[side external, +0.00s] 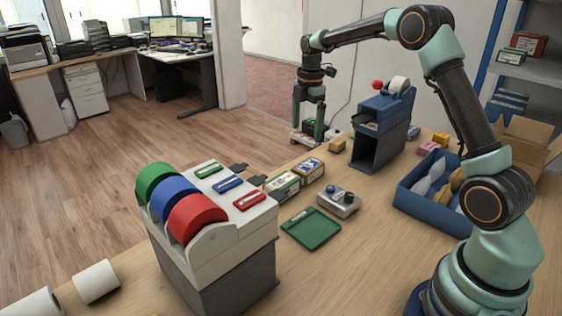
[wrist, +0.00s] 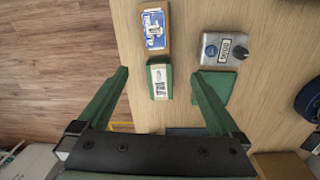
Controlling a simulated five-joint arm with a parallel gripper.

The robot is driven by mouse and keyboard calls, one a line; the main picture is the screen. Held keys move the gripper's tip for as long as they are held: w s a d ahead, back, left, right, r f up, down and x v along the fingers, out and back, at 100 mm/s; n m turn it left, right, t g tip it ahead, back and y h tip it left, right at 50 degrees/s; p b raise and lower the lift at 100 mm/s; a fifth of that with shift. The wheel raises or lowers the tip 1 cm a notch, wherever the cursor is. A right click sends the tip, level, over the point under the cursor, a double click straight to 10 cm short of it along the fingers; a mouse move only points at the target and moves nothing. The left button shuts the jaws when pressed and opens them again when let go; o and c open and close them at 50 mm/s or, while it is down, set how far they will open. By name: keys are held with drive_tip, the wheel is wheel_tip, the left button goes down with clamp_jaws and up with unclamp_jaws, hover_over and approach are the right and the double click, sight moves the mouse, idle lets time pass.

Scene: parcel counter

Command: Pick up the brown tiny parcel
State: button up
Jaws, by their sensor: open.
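A small brown parcel (side external: 308,168) with a blue and white label lies on the counter near its left edge. It also shows at the top of the wrist view (wrist: 155,30). A green box (wrist: 160,92) with a white label lies just below it in that view. My gripper (wrist: 160,74) is open, with the green box between its fingers in the picture and the brown parcel beyond the fingertips. In the side view my gripper (side external: 308,132) points down at the far end, apparently empty. A smaller plain brown block (side external: 337,145) lies beside it there.
A grey device (side external: 338,202) and a green tray (side external: 311,229) are close to the boxes. A tall blue dispenser (side external: 380,130) stands behind, a blue bin (side external: 418,201) at right. A white tape dispenser (side external: 210,232) fills the front left. Wood between tray and bin is clear.

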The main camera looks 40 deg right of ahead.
sight(306, 166)
drive_tip(key=d+f, duration=0.1)
drive_tip(key=f, duration=0.2)
drive_tip(key=f+n, duration=0.1)
drive_tip(key=f, duration=0.3)
drive_tip(key=w+d+f+n, duration=0.1)
drive_tip(key=f, duration=0.3)
drive_tip(key=shift+d+g, duration=0.3)
drive_tip(key=shift+w+d+f, duration=0.1)
drive_tip(key=shift+w+f, duration=0.05)
drive_tip(key=shift+f, duration=1.15)
drive_tip(key=shift+w+d+f, duration=0.1)
drive_tip(key=shift+w+f, duration=0.05)
drive_tip(key=shift+f, duration=1.15)
drive_tip(key=c, duration=1.5)
drive_tip(key=shift+r, duration=0.1)
